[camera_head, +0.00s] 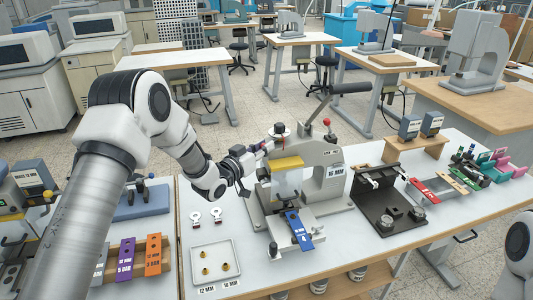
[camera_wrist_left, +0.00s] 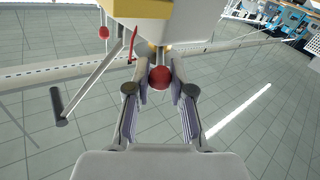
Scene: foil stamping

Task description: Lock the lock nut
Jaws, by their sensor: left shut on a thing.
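The press (camera_head: 328,185), marked 16 MM, stands on the white table with a yellow block (camera_head: 287,163) at its front. My left gripper (camera_head: 266,146) is at the upper left of the press head. In the left wrist view, its two fingers (camera_wrist_left: 160,84) are shut around a red ball knob (camera_wrist_left: 160,77) just below the press head. The knob looks like the handle of the lock nut; the nut itself I cannot make out. My right gripper is out of view.
A long lever with a black grip (camera_head: 350,88) and another red knob (camera_head: 326,122) rise from the press. A blue plate (camera_head: 299,229) lies at its front. A tray (camera_head: 213,250) with small brass parts is at left, and a black fixture (camera_head: 372,203) at right.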

